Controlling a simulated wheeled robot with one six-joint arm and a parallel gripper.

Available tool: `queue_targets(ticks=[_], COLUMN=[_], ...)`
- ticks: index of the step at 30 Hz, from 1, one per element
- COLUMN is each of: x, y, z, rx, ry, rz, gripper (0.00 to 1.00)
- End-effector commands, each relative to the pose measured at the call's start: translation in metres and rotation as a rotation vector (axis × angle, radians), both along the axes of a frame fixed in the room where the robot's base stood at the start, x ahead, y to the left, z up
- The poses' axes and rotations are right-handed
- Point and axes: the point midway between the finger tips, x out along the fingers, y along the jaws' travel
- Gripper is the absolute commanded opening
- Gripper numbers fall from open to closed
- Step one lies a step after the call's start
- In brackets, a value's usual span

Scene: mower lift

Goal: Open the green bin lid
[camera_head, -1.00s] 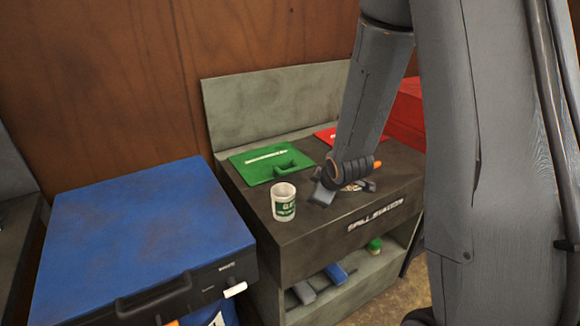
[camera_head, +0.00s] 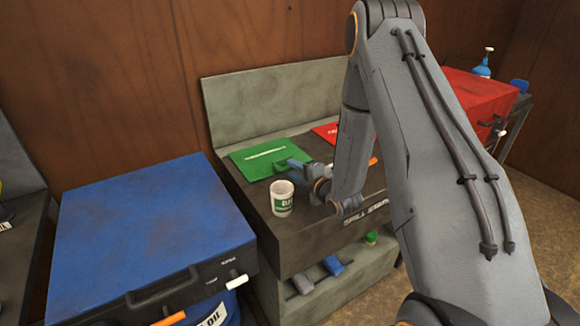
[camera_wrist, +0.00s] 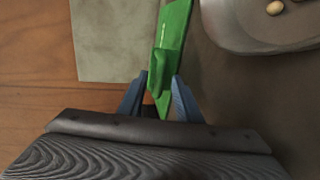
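The green bin lid (camera_head: 256,165) lies flat on top of the dark spill station, beside the red lid (camera_head: 327,131). A white line of text runs across it. My gripper (camera_head: 288,168) is at the lid's handle side, and my wrist hides part of the lid and the handle. In the wrist view, the green lid and handle (camera_wrist: 172,35) run down between my two blue-grey fingers. My gripper (camera_wrist: 160,84) is open, with a finger on each side of the green handle. The fingertips are close to it; firm contact is not clear.
A white mug (camera_head: 282,200) stands just in front of the lid, close to my gripper. A grey dish (camera_wrist: 235,35) with small tan pieces shows in the wrist view. A blue lidded box (camera_head: 140,225) stands left, a red box (camera_head: 475,100) right. A grey backboard (camera_head: 270,105) rises behind.

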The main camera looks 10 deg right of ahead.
Motion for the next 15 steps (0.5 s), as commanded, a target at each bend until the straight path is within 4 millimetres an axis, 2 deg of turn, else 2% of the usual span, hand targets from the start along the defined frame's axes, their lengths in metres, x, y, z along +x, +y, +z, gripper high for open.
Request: queue_targets(ticks=[6,15], x=[0.024,0.030], y=[0.008,0.010], z=[-0.005,-0.007], rx=[0.001,0.001], ry=[0.001,0.003], rz=[0.000,0.000], gripper=[0.31,0.31])
